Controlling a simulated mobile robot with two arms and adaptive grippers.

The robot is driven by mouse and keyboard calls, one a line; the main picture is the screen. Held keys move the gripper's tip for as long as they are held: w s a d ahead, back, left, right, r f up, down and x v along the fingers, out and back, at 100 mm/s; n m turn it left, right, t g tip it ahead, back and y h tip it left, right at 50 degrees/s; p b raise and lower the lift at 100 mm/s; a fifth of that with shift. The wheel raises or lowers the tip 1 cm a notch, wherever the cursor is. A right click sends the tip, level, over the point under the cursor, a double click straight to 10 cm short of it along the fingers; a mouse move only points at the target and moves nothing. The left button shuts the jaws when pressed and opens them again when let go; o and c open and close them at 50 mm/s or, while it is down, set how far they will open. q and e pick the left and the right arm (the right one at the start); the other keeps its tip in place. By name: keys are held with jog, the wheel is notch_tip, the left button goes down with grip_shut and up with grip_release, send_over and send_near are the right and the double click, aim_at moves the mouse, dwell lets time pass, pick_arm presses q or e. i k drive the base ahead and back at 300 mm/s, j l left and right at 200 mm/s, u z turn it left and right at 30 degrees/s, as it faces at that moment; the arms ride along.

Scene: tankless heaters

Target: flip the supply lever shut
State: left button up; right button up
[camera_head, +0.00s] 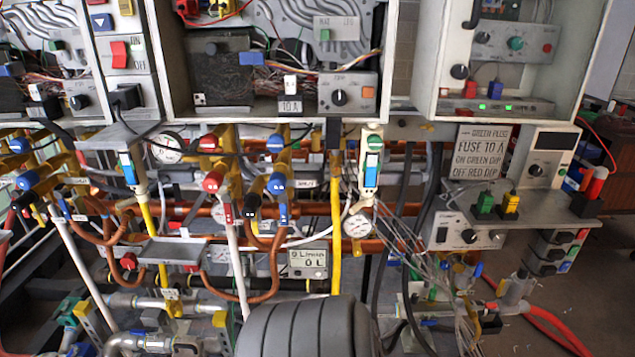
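Several coloured valve handles sit on the pipes below the open heater cabinets. A red-ended handle (213,181) and blue-ended handles (277,184) are on yellow fittings in the middle. Another blue handle (276,143) is just above them. More blue handles (27,180) are at the far left. I cannot tell which of them is the supply lever, or whether it is open or shut. Neither of my grippers is in view.
Open heater cabinets (153,60) hang above. A small meter (307,264) seems to read 0 L. A fuse sign (478,152) is by a grey shelf (540,206) with coloured plugs. A ribbed dark cylinder (300,328) fills the bottom middle. Copper pipes and loose wires crowd the centre.

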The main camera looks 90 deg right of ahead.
aim_at(478, 269)
jog(key=z, duration=2.2)
